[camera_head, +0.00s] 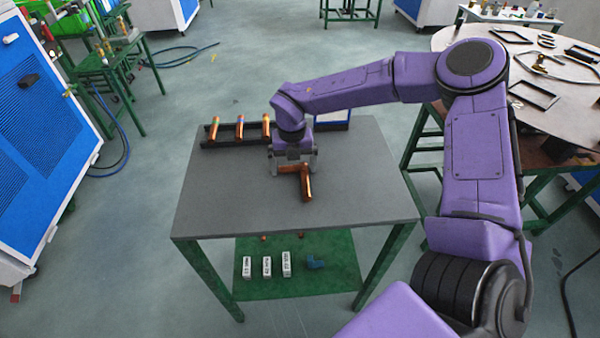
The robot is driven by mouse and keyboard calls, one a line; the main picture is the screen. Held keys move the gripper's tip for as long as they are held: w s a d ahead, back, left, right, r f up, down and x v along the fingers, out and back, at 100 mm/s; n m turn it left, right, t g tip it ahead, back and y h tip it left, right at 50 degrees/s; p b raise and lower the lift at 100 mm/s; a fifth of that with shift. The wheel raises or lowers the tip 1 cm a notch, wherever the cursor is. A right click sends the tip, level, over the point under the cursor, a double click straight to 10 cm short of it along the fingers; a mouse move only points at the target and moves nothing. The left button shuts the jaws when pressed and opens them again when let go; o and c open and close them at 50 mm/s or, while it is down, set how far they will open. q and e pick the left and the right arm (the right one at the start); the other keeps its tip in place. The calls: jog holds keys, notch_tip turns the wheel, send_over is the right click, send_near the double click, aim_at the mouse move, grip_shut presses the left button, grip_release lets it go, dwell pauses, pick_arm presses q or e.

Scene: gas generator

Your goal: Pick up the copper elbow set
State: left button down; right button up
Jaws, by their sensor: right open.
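A copper elbow set (305,184) lies on the grey table top (220,215), a bent copper pipe with one leg pointing toward me. My right gripper (292,170) points down over the table at the elbow's far left end. Its fingers stand apart, beside or just above the copper; I cannot tell whether they touch it. The gripper body hides part of the table behind it. My left gripper is not in view.
A black rack (208,142) with several copper pipes stands at the table's back left, near my gripper. A blue-and-white item (333,119) is behind the wrist. Small white boxes (267,267) sit on the green lower shelf (337,276). The table's front and left are clear.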

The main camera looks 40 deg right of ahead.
jog(key=shift+r, duration=0.1)
jog(key=c, duration=1.1)
